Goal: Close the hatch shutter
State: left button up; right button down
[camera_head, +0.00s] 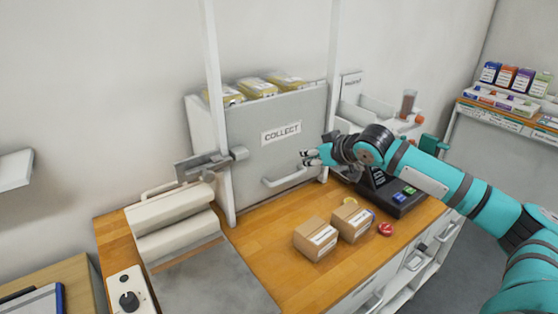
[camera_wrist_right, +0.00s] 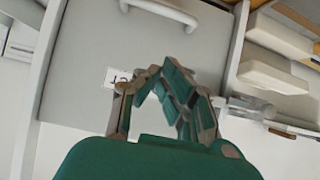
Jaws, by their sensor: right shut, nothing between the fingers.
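The hatch shutter (camera_head: 245,145) is a grey panel with a COLLECT label (camera_head: 281,132), standing between two white posts. It reaches down close to the wooden counter, and packages show above its top edge. Its pale bar handle (camera_head: 284,177) is near the bottom; the handle also shows in the right wrist view (camera_wrist_right: 160,10). My right gripper (camera_head: 306,157) is shut and empty, in front of the shutter's right part, above and right of the handle and apart from it. In the right wrist view the fingers (camera_wrist_right: 160,75) overlap the panel and partly hide the label. My left gripper is not in view.
Two cardboard boxes (camera_head: 315,239) (camera_head: 351,221), a red disc (camera_head: 385,229) and a dark device (camera_head: 392,193) stand on the counter (camera_head: 259,245). Yellow packages (camera_head: 257,87) lie behind the shutter. The right post (camera_head: 332,60) is close to my right gripper.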

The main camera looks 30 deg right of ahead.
jog(key=p, duration=0.4)
send_near(286, 151)
notch_tip(286, 151, down, 5)
jog(key=w+a, duration=0.2)
jog(key=w, duration=0.1)
pick_arm(q)
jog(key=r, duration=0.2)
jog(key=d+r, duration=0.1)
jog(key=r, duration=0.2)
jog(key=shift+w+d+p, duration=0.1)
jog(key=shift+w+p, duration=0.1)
jog(key=shift+p, duration=0.15)
pick_arm(e)
notch_tip(286, 151, down, 4)
jog(key=shift+a+r, duration=0.1)
jog(key=shift+a, duration=0.1)
